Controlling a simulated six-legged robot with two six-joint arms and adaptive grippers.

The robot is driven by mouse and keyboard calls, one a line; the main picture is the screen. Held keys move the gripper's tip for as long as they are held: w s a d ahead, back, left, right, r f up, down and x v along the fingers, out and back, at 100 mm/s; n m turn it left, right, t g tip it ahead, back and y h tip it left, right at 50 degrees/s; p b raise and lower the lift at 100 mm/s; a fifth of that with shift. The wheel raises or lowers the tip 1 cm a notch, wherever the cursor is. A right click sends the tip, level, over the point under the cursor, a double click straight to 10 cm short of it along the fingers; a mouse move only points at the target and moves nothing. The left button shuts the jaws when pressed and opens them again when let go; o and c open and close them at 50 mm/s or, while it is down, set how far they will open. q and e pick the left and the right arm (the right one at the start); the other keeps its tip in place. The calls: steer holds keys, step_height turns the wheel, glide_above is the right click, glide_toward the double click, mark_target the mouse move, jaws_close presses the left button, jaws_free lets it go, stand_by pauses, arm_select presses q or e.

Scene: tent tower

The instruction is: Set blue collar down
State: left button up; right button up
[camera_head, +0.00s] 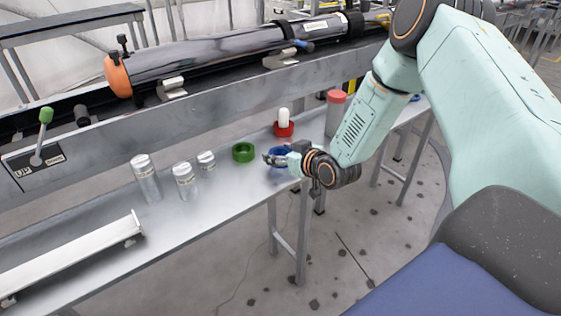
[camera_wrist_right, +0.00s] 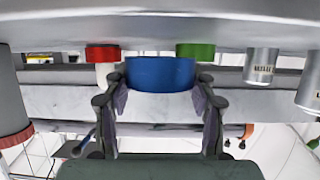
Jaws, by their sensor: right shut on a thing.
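The blue collar (camera_head: 279,151) is a short ring at the right part of the metal bench shelf. My right gripper (camera_head: 277,160) is shut on it and partly hides it in the head view. In the right wrist view the blue collar (camera_wrist_right: 160,73) sits between the two fingers of the right gripper (camera_wrist_right: 160,90). It is at or very close to the shelf surface; I cannot tell whether it touches. My left gripper is in neither view.
A green collar (camera_head: 243,152) stands just left of the blue one. Behind is a red collar (camera_head: 284,130) around a white cylinder (camera_head: 284,116). A red-capped canister (camera_head: 336,113) stands right. Several metal canisters (camera_head: 146,178) and a white channel (camera_head: 75,250) are left.

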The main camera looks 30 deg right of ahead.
steer(key=shift+w+f, duration=0.1)
steer(key=shift+f, duration=0.8)
steer(key=shift+a+r, duration=0.15)
steer(key=shift+r, duration=0.05)
steer(key=shift+f, duration=0.25)
steer(key=o, duration=1)
steer(key=shift+c, duration=0.2)
steer(key=shift+o, duration=1.1)
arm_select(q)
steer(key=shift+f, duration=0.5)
